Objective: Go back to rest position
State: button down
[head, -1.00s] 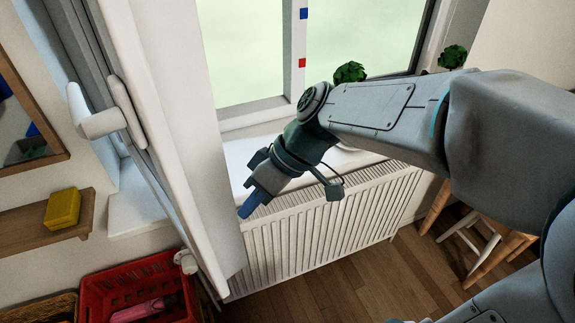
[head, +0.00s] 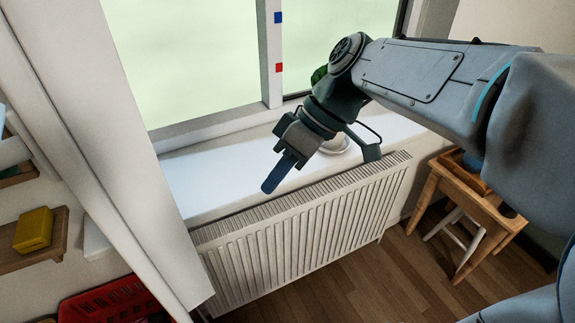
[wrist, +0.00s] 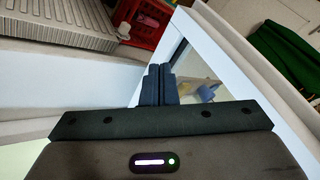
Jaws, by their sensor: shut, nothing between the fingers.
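My gripper (head: 272,183) hangs in front of the white windowsill and above the radiator in the head view, its blue fingers pointing down and left. In the wrist view its fingers (wrist: 158,84) are together with nothing between them. The gripper appears apart from the sill and the radiator in the head view. My arm reaches in from the right side.
The white window sash (head: 95,130) stands open at the left. The radiator (head: 300,235) is below the windowsill (head: 215,180). A wooden stool (head: 465,210) stands at the right. A red crate (head: 105,302) and a yellow sponge-like block (head: 34,229) are at the lower left.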

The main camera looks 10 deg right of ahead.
jog(key=shift+s+v, duration=0.1)
jog(key=shift+v, duration=0.65)
jog(key=shift+s+v, duration=0.15)
jog(key=shift+v, duration=0.55)
jog(key=s+d+f+m+t+h, duration=0.2)
jog(key=d+f+m+t+h, duration=0.3)
jog(key=d+f+m, duration=0.5)
notch_tip(320, 180, down, 3)
jog(key=shift+s+d+f+m+h, duration=0.15)
jog(key=shift+s+d+m+h, duration=0.2)
jog(key=shift+m+h, duration=0.75)
